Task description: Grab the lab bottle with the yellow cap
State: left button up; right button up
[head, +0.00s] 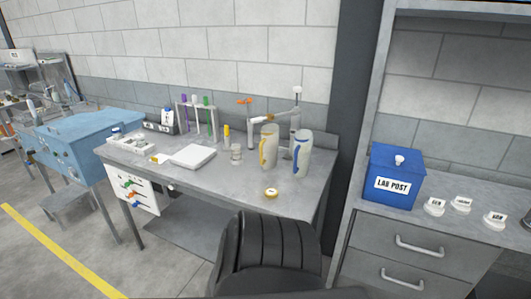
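On the grey workbench (225,185), a pale grey bottle-like vessel with a yellow handle or strip (262,150) stands upright. Beside it on the right stands a similar one with a blue handle or strip (302,155). A small yellow upright item (227,134) is further left, behind a small clear jar (236,154). A small round yellowish piece (270,194), possibly a cap, lies near the bench's front edge. I cannot tell for certain which of these is the lab bottle with the yellow cap. Neither of my grippers shows.
A black chair (275,250) stands before the bench. A tap (270,118), a tube rack (197,120) and a white flat item (193,156) are on it. Right, a blue LAB POST box (395,165) sits on a drawer cabinet (425,250). A blue machine (75,140) stands left.

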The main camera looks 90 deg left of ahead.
aim_at(237, 155)
jog(key=u, duration=2.15)
